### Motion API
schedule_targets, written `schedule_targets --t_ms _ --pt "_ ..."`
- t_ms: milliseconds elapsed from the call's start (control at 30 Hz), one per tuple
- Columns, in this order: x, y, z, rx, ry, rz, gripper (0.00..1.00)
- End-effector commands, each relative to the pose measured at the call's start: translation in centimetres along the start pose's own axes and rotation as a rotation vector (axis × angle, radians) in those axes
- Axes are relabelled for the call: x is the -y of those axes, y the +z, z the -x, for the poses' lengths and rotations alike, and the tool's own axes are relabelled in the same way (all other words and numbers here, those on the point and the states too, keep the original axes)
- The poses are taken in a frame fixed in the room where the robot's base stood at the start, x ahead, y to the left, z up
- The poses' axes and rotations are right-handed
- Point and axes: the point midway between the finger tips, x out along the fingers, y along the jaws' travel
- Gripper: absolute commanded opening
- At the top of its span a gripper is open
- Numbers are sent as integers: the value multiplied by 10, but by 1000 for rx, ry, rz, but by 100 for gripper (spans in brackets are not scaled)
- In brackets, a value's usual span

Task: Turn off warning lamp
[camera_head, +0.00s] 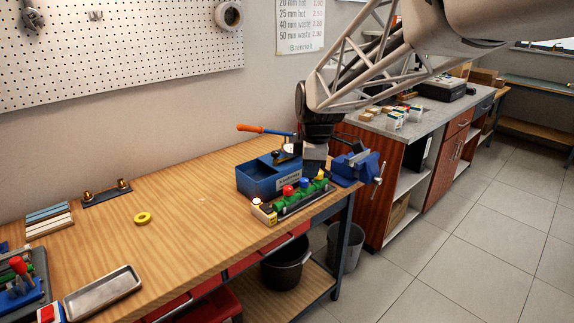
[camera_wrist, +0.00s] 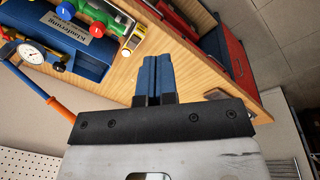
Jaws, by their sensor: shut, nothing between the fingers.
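No lit lamp can be clearly made out. A small yellow-white box (camera_head: 263,211) stands at the near left end of a row of green valves (camera_head: 303,194) with red and blue knobs on the bench. I cannot tell whether this box is the warning lamp. It also shows in the wrist view (camera_wrist: 133,40), ahead and left of my fingertips. My gripper (camera_wrist: 158,62) is shut and empty, its blue fingers together, apart from the box in that picture. In the head view my gripper hangs over the far end of the valve row; its fingertips are hard to make out there.
A blue box (camera_head: 258,184) stands behind the valves, with a gauge and an orange-handled tool (camera_head: 262,129) nearby. A blue vise (camera_head: 357,165) sits at the bench's right end. A yellow ring (camera_head: 143,218) and a metal tray (camera_head: 103,292) lie left. The bench middle is mostly clear.

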Motion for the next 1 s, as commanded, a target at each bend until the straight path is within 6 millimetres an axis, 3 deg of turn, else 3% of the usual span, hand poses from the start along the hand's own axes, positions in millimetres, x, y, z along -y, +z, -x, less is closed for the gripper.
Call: schedule_targets --t_ms 600,1000 --pt "-87 -84 -60 -24 -31 519 0" --pt "-115 -118 -86 -36 -38 719 0"
